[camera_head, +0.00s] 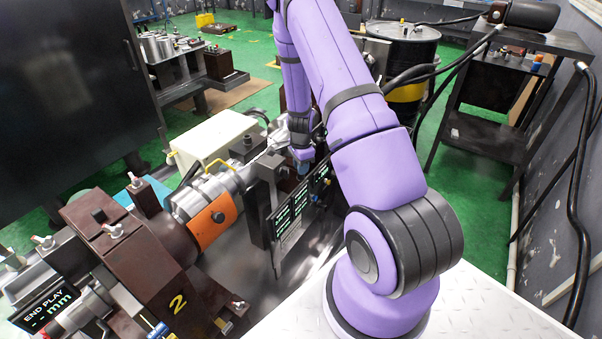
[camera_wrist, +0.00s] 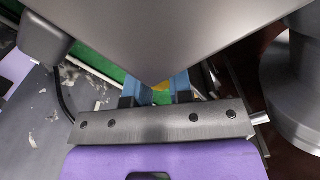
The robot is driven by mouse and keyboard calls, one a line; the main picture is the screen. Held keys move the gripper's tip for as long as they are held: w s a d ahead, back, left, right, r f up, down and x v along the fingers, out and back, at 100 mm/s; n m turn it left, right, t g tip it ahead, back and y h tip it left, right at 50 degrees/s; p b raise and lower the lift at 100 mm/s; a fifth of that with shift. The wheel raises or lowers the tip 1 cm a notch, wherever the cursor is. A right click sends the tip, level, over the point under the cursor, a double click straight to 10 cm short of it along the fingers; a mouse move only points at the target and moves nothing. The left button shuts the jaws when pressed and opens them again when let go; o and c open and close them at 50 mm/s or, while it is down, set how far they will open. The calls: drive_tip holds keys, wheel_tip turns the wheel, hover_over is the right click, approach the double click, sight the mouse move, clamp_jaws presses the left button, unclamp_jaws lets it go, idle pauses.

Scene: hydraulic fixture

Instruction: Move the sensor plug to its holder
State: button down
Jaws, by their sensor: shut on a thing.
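My gripper (camera_head: 302,156) is in the middle of the head view, pointing down beside the metal shaft assembly and above the dark display panels. Its blue fingers (camera_wrist: 156,91) show in the wrist view just beyond the grey bar with screws. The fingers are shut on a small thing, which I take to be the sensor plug. It is mostly hidden by the fingers and the large grey surface, so its shape and tilt cannot be told. I cannot make out the plug's holder in either view.
Dark panels with green readouts (camera_head: 290,215) stand close below my gripper. The brown fixture (camera_head: 130,255) marked 2, with an orange block (camera_head: 212,222), lies to the left. A cream box (camera_head: 215,138) is behind. A large grey surface (camera_wrist: 160,35) fills the wrist view's top.

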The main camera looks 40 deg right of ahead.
drive_tip(key=shift+f, duration=0.1)
drive_tip(key=c, duration=0.9)
unclamp_jaws()
drive_tip(key=shift+c, duration=0.2)
wheel_tip(320, 180, up, 11)
